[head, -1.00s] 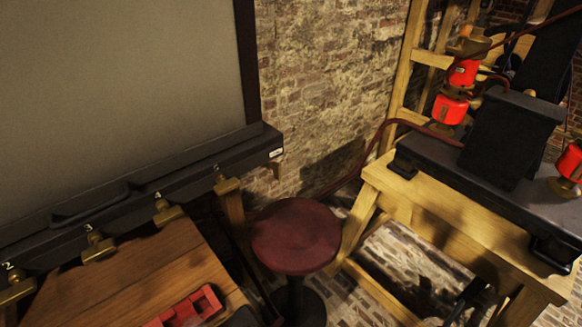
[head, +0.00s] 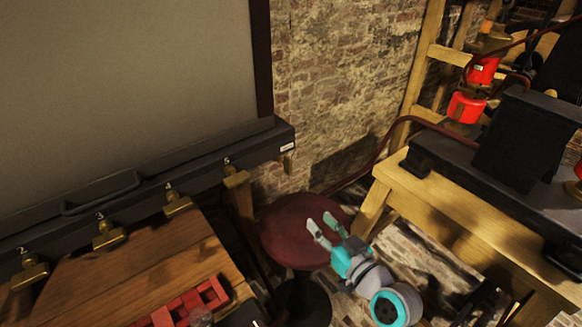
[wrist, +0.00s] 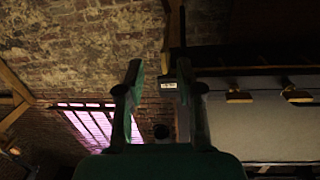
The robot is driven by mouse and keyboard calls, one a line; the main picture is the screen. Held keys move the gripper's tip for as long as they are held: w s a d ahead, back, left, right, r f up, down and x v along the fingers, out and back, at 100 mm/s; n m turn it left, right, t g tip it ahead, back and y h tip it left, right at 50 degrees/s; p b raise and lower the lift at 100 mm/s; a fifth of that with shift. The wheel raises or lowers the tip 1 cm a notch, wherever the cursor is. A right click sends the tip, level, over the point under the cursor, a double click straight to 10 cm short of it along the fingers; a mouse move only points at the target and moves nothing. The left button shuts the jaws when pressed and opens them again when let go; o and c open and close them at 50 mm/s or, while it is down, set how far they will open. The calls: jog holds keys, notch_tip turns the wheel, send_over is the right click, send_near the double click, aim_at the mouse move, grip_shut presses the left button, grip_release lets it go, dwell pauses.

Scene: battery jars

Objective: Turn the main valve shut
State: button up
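My gripper (head: 322,224) shows in the head view in front of the dark red stool top, its two pale fingers apart with nothing between them. In the wrist view its fingers (wrist: 158,75) are also apart and empty, with brick wall and a dark board edge beyond. I cannot make out which part is the main valve. Red canisters with brass fittings, an upper one (head: 482,70) and a lower one (head: 467,106), stand at the upper right, joined to a dark red hose (head: 395,128). My gripper is well away from them.
A round stool (head: 285,235) stands between the wooden table (head: 130,275) and the timber bench (head: 440,190). Numbered brass brackets (head: 177,203) line the ledge below the large grey board (head: 120,80). A red tray (head: 200,300) lies on the table.

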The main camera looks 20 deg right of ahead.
aim_at(291, 167)
jog(key=w+r+n+y, duration=0.2)
jog(key=w+r, duration=0.3)
jog(key=r, duration=0.2)
jog(key=x, duration=1)
jog(key=shift+d, duration=0.1)
grip_shut()
